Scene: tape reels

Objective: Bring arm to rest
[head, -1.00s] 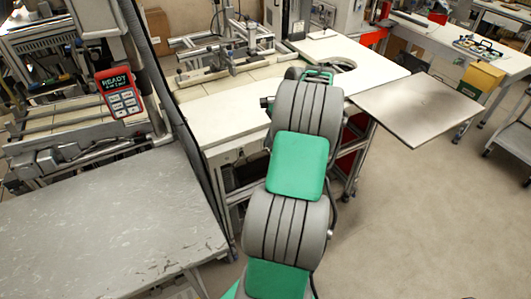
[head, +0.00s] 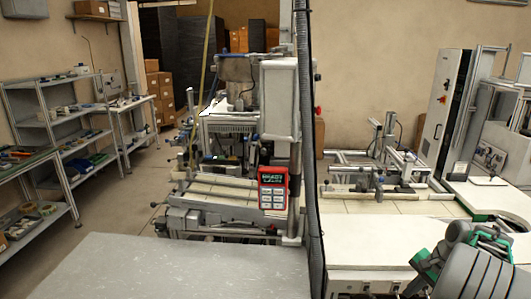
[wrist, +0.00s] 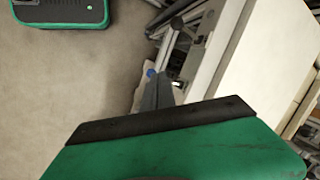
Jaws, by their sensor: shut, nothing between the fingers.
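My grey and green arm (head: 470,268) shows at the lower right of the head view, its upper part bent over the front of the white bench. My gripper (wrist: 156,90) shows in the wrist view as dark narrow fingers beyond a black bar and green housing. The fingers are shut and hold nothing. They point down past the side of a white bench, with bare floor to the left. In the head view I cannot make out the fingers.
The white bench (head: 365,238) stands right of a dark vertical divider. A grey table (head: 150,272) fills the lower left. A red handheld panel (head: 272,187) hangs on a machine. Shelves (head: 75,125) line the far left. A green-edged dark object (wrist: 60,12) lies at the wrist view's upper left.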

